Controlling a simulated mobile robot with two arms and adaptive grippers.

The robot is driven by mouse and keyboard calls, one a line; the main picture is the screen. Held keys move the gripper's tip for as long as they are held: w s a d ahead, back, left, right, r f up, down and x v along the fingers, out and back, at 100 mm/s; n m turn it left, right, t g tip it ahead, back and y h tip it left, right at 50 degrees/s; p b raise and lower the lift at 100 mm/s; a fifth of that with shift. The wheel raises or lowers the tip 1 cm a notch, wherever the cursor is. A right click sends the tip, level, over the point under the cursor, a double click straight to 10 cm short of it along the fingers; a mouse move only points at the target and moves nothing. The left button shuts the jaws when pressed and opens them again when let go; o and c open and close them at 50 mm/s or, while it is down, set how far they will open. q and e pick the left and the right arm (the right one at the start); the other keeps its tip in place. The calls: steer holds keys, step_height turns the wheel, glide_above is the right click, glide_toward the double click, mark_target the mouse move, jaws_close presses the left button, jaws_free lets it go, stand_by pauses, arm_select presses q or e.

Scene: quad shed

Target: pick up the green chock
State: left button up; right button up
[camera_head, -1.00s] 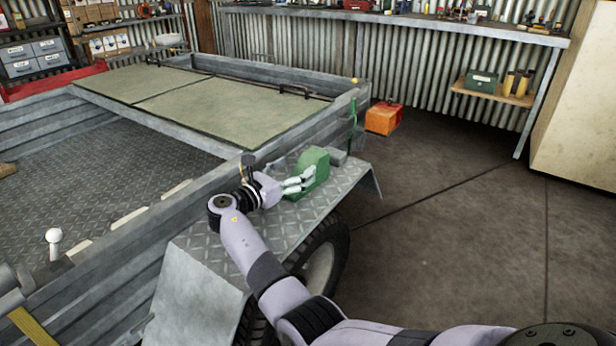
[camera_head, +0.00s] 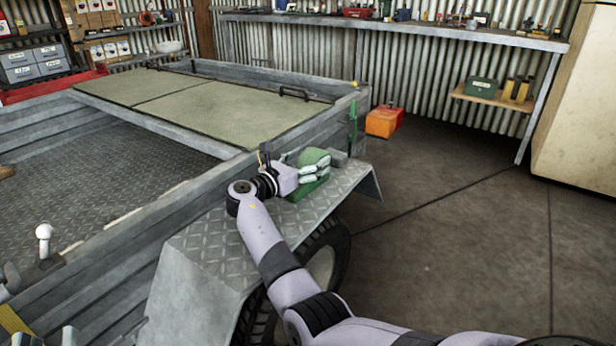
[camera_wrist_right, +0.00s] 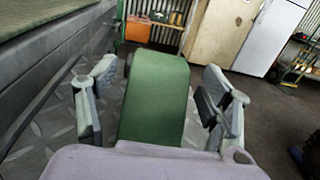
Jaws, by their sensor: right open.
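The green chock (camera_head: 318,157) stands on the grey checker-plate fender of the trailer, partly hidden by my right gripper (camera_head: 313,173) in the head view. In the right wrist view the chock (camera_wrist_right: 156,95) fills the middle, and its lower end is hidden behind my gripper's body. My right gripper (camera_wrist_right: 162,100) is open, with one finger on each side of the chock. A gap shows between the chock and each finger. What seems to be part of my left gripper (camera_head: 62,337) shows at the bottom left corner, cut off by the frame edge.
The fender (camera_head: 215,240) sits over a tyre (camera_head: 325,260), against the trailer's side wall (camera_head: 130,245). An orange box (camera_head: 383,121) stands beyond the fender.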

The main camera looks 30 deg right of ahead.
steer(key=shift+c, duration=0.5)
steer(key=c, duration=1.3)
steer(key=shift+c, duration=0.6)
steer(key=shift+r, duration=0.2)
